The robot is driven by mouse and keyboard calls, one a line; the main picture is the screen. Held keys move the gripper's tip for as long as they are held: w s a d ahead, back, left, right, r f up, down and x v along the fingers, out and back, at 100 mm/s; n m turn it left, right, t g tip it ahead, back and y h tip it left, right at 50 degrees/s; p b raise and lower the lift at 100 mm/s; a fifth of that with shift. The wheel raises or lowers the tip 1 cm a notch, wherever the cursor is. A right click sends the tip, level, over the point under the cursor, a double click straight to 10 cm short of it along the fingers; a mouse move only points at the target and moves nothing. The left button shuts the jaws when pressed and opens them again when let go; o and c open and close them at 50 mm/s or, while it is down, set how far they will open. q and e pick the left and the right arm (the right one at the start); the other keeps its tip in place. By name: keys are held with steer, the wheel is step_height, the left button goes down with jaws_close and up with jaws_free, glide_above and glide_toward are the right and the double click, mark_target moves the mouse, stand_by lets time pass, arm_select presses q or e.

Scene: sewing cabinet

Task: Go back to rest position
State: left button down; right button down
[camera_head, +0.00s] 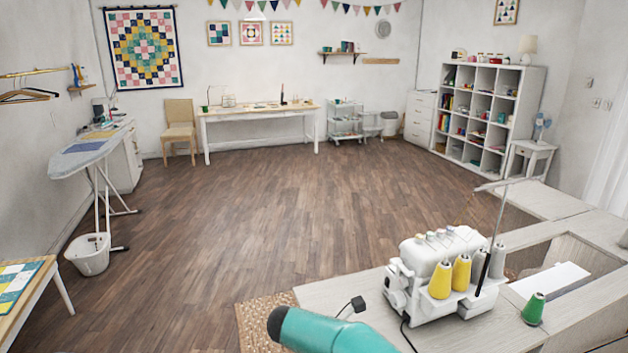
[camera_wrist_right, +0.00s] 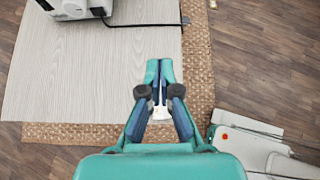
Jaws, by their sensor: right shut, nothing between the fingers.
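My right gripper (camera_wrist_right: 159,70) shows in the right wrist view with its teal fingers together and nothing held between them. It is above the edge of a pale wood table (camera_wrist_right: 60,95), with a woven rug (camera_wrist_right: 200,60) beneath. In the head view a teal part of my own arm reaches in at the bottom middle, in front of the table (camera_head: 335,296). My left gripper is in neither view.
A white serger (camera_head: 445,275) with yellow thread cones stands on the table, its black cable trailing near the edge. A green cone (camera_head: 533,309) stands to its right. An ironing board (camera_head: 85,155) and white basket (camera_head: 88,254) stand left. The middle floor is clear.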

steer(key=s+f+m+g+y+b, duration=0.1)
steer(key=s+f+m+g+y, duration=0.15)
steer(key=s+f, duration=0.4)
steer(key=s+f+m+g+y+b, duration=0.1)
steer(key=s+f+y+b, duration=0.15)
steer(key=f, duration=0.75)
steer(key=s+f+m+g+y+b, duration=0.1)
steer(key=s+f+m+y, duration=0.15)
steer(key=s+f, duration=0.4)
steer(key=s+f+m+t+y+b, duration=0.1)
steer(key=s+f+m+y+b, duration=0.3)
steer(key=s+f+m, duration=0.5)
steer(key=s+m+y, duration=0.2)
steer(key=s+m, duration=0.4)
steer(key=m, duration=0.2)
steer(key=shift+s+d+f+m+b, duration=0.25)
steer(key=shift+s+f+m+b, duration=0.05)
steer(key=shift+s+f+m, duration=0.1)
steer(key=shift+t+y, duration=0.25)
